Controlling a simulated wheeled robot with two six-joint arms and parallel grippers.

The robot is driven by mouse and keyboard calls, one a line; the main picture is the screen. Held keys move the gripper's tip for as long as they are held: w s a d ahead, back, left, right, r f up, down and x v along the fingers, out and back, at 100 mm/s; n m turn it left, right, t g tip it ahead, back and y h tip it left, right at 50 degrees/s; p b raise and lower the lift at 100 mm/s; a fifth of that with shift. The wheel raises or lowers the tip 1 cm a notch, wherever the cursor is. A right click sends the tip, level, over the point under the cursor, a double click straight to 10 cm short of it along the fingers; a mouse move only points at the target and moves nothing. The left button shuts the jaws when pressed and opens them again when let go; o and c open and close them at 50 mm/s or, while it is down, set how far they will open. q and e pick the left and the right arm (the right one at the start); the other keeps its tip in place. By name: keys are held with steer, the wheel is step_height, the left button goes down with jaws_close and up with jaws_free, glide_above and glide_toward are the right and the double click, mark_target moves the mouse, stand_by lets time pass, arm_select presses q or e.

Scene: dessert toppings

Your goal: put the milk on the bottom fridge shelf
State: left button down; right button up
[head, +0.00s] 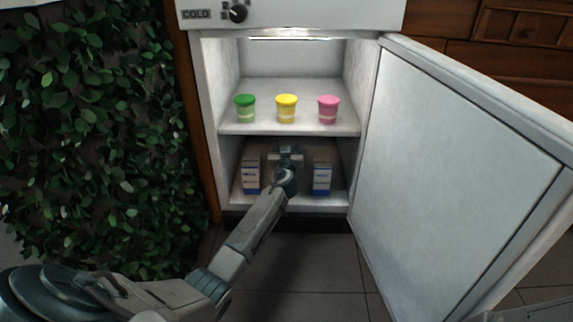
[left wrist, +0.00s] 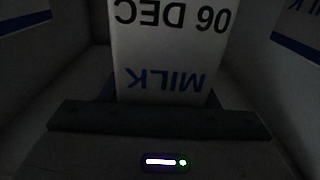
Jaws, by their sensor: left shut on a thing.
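My left gripper (head: 286,158) reaches into the lower compartment of the open fridge, between two white and blue cartons. In the left wrist view the gripper (left wrist: 160,120) is shut on the milk carton (left wrist: 170,45), which is white with "MILK" and "06 DEC" printed on it, upside down in that view. In the head view my gripper and arm hide most of this carton. The bottom fridge shelf (head: 308,202) shows at the front. Whether the held carton touches the shelf cannot be told. My right gripper is not in view.
One carton (head: 251,176) stands on the bottom shelf to the left, another (head: 322,177) to the right. The upper shelf (head: 260,129) holds green (head: 245,108), yellow (head: 287,108) and pink (head: 328,109) tubs. The fridge door (head: 450,170) stands open at right; a leafy hedge (head: 95,130) is at left.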

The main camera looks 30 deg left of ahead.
arm_select(q)
step_height(320, 180, down, 5)
steer(key=b, duration=0.3)
steer(key=shift+r, duration=0.1)
steer(key=shift+w+a+f+b, duration=0.1)
steer(key=shift+w+f+b, duration=0.1)
steer(key=shift+b, duration=0.25)
steer(key=shift+r, duration=0.15)
steer(key=c, duration=0.5)
jaws_free()
